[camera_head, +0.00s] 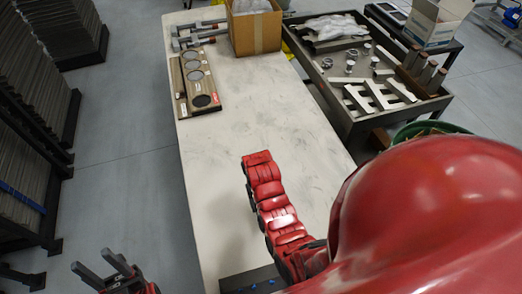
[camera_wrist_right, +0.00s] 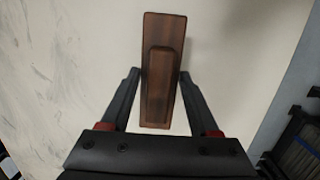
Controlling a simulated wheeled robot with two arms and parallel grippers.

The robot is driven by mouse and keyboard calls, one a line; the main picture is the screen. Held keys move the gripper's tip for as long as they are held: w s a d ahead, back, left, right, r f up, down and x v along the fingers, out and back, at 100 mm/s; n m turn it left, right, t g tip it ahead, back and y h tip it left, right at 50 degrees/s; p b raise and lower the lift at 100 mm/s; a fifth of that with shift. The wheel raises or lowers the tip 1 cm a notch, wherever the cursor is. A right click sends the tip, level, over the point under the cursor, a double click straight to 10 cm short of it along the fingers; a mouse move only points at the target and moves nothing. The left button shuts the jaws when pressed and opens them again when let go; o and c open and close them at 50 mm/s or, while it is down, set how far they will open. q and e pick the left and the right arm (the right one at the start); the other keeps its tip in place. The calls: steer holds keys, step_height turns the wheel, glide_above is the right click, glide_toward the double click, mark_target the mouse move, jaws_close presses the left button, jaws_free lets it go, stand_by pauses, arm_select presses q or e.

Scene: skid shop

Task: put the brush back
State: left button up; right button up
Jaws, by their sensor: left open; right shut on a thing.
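The brush (camera_wrist_right: 163,30), a brown wooden block with a raised grip, shows in the right wrist view. My right gripper (camera_wrist_right: 159,76) is shut on it, one dark finger on each side of the grip. A pale surface lies behind it; I cannot tell the gap. In the head view the brush and right gripper are hidden, probably behind my large red arm part. My left gripper (camera_head: 115,267) is open and empty at the bottom left, beside the table (camera_head: 245,110) and over the floor side.
A brown board with round recesses (camera_head: 197,78), dark clamps (camera_head: 197,32) and a cardboard box (camera_head: 256,32) occupy the table's far end. A metal-parts cart (camera_head: 345,115) stands right. The table's middle is clear.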

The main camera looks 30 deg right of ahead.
steer(key=shift+w+d, duration=0.1)
steer(key=shift+d, duration=0.1)
steer(key=w+d+f+b, duration=0.1)
steer(key=w+d+b, duration=0.3)
steer(key=w+b, duration=0.8)
steer(key=shift+w, duration=1.25)
steer(key=shift+d+f+p, duration=0.1)
steer(key=shift+f+p, duration=0.25)
steer(key=shift+f, duration=1.5)
